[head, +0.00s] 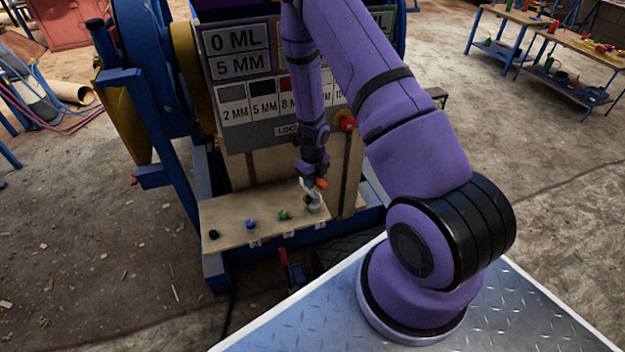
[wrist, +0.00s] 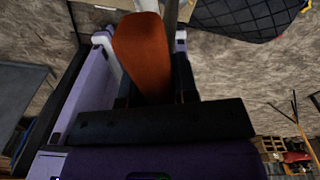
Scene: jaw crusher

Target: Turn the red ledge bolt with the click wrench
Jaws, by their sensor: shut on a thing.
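In the head view my gripper (head: 311,187) is over the right end of the wooden ledge (head: 228,213), shut on the orange handle of the click wrench (head: 321,184). The wrist view shows the orange handle (wrist: 143,57) between the fingers, with a grey metal shaft beyond it. A black bolt (head: 214,235), a blue bolt (head: 250,225) and a green bolt (head: 284,215) stand along the ledge, left of the gripper. I cannot make out a red bolt on the ledge; the gripper and wrench cover the right end. Whether the wrench touches a bolt is unclear.
A sign board (head: 245,95) with size labels stands behind the ledge. A red knob (head: 347,122) is at its right. A red-handled item (head: 283,257) hangs below the ledge's front edge. Blue frame beams (head: 176,180) flank the ledge on the left.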

